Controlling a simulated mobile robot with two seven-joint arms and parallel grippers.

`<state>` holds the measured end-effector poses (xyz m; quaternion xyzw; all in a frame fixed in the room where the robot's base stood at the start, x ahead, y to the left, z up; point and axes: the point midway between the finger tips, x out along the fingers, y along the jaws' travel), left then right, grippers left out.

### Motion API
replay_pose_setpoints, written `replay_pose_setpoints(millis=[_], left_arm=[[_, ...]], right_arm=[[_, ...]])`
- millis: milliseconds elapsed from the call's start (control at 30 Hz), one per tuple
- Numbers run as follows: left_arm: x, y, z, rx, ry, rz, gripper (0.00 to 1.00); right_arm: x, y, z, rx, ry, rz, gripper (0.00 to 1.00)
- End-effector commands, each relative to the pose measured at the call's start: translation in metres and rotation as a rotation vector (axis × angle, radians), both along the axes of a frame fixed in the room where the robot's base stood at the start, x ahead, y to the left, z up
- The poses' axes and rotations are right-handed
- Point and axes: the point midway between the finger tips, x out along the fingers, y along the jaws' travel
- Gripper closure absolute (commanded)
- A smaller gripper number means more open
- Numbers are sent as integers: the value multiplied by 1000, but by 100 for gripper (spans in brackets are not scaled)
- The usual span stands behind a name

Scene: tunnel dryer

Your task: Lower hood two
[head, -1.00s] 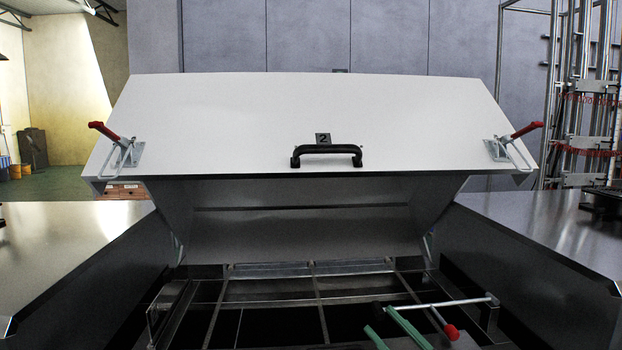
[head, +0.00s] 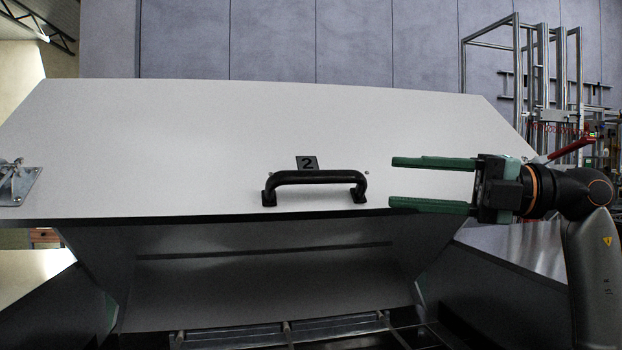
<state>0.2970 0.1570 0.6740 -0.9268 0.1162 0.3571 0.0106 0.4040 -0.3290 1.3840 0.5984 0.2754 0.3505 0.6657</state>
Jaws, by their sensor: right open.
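Hood two (head: 200,140) is a large pale panel that stands raised and tilted over the dryer opening in the head view. A black bar handle (head: 314,178) sits near its lower front edge, with a plate marked 2 (head: 307,163) just above it. My right gripper (head: 392,182) is open, with two green fingers pointing left. It is to the right of the handle, at about its height in the picture, and apart from it. Nothing is between its fingers. My left gripper is not in view.
A latch (head: 18,185) is on the hood's left side. A red latch lever (head: 572,148) shows at the right, behind my arm. The dark opening with a metal frame (head: 285,333) lies below the hood. A metal rack (head: 540,75) stands at the back right.

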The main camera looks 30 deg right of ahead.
Motion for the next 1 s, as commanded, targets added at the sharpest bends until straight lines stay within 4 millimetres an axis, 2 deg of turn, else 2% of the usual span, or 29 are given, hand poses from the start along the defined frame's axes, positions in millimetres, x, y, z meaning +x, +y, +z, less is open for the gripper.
replay_pose_setpoints(millis=[300,500,733,1000], left_arm=[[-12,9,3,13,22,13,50],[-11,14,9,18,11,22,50],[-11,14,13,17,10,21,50],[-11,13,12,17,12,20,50]], right_arm=[[35,50,6,3,-1,9,50],[57,79,7,3,-2,9,50],[70,94,7,2,-2,5,50],[71,96,6,3,-2,4,50]])
